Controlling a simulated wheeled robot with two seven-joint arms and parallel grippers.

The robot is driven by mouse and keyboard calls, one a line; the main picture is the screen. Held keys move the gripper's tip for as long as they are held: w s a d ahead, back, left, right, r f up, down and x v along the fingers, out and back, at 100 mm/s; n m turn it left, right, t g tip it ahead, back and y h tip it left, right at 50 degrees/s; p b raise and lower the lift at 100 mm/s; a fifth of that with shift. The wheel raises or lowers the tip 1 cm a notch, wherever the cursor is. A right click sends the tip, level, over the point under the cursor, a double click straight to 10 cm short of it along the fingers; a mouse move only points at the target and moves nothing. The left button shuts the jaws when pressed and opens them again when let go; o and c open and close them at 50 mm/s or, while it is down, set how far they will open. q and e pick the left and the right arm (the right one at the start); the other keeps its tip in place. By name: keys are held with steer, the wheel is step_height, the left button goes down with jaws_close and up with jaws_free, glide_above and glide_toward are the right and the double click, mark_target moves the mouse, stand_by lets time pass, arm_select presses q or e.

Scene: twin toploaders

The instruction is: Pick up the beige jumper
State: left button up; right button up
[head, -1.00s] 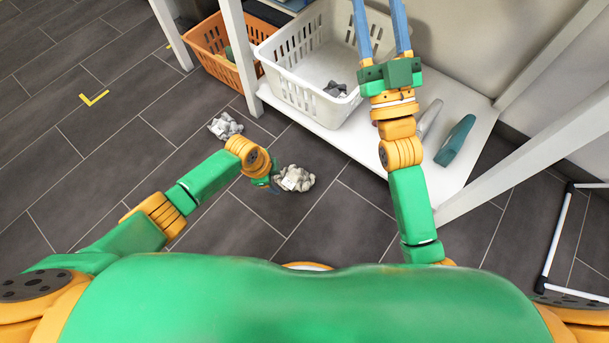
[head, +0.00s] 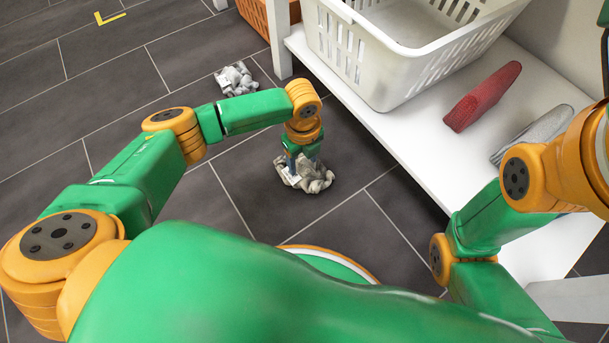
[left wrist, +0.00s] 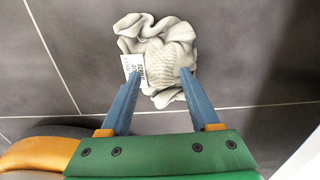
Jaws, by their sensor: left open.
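The beige jumper (head: 317,181) lies crumpled on the dark floor tiles, below the end of my left arm. In the left wrist view the jumper (left wrist: 158,48) shows knitted folds and a white printed label (left wrist: 133,66) on its left side. My left gripper (head: 292,168) points down at the jumper in the head view. In the left wrist view my left gripper (left wrist: 159,79) is open, its blue fingers on either side of the jumper's near part. Whether the fingers touch the cloth I cannot tell. My right gripper is out of view.
A crumpled grey garment (head: 237,79) lies on the floor further back. A white basket (head: 375,62) stands on the white shelf (head: 410,145), with a red folded item (head: 483,96) and a grey one (head: 531,135) beside it. An orange basket (head: 262,17) is behind.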

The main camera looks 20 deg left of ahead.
arm_select(q)
steer(key=shift+r, duration=0.15)
steer(key=shift+c, duration=0.4)
jaws_close()
stand_by(0.8)
